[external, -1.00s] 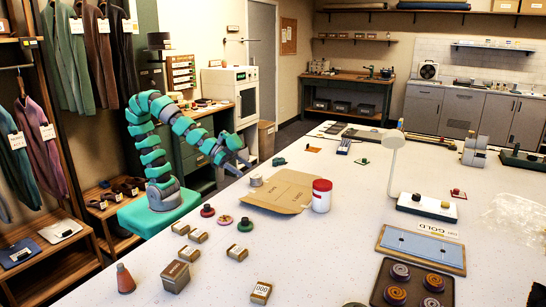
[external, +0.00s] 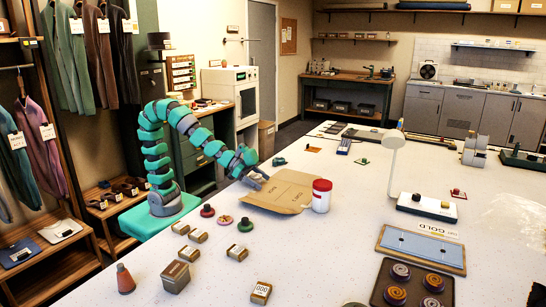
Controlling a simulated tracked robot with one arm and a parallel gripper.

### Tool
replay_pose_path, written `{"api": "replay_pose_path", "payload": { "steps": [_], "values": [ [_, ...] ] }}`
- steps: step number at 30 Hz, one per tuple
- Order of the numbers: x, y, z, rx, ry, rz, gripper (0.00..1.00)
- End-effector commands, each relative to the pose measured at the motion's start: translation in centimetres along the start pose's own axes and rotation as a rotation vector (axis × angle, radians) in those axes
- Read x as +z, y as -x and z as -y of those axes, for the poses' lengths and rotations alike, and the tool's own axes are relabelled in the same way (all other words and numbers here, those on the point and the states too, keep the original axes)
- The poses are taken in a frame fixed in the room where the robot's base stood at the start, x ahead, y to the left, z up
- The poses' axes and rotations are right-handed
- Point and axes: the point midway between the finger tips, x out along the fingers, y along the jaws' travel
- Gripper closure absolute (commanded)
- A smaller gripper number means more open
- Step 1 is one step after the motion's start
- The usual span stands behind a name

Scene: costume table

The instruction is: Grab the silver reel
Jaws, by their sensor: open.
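My gripper (external: 258,182) is low over the white table, at the far left corner of the brown cardboard sheet (external: 285,187). Its jaws are open. The small silver-grey reel that stood at this corner is now covered by the gripper, and I cannot make out its outline. I cannot tell whether the jaws are around it or just above it.
A white jar with a red lid (external: 321,195) stands at the sheet's right edge. Small round pads, including a green one (external: 245,224), lie in front. A white lamp (external: 395,150) stands further right. The table (external: 330,260) is clear at front centre.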

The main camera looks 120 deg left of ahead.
Motion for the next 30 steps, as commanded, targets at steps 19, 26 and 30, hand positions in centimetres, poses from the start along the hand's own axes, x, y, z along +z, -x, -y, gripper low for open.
{"api": "replay_pose_path", "payload": {
  "steps": [19, 26, 30],
  "values": [
    [-0.1, 0.0, 0.0, 0.000, 0.000, -0.002, 0.75],
    [-0.8, 0.3, 0.0, 0.000, 0.000, -0.003, 0.75],
    [-2.1, 1.0, 0.0, -0.001, -0.001, -0.004, 0.75]
  ]
}}
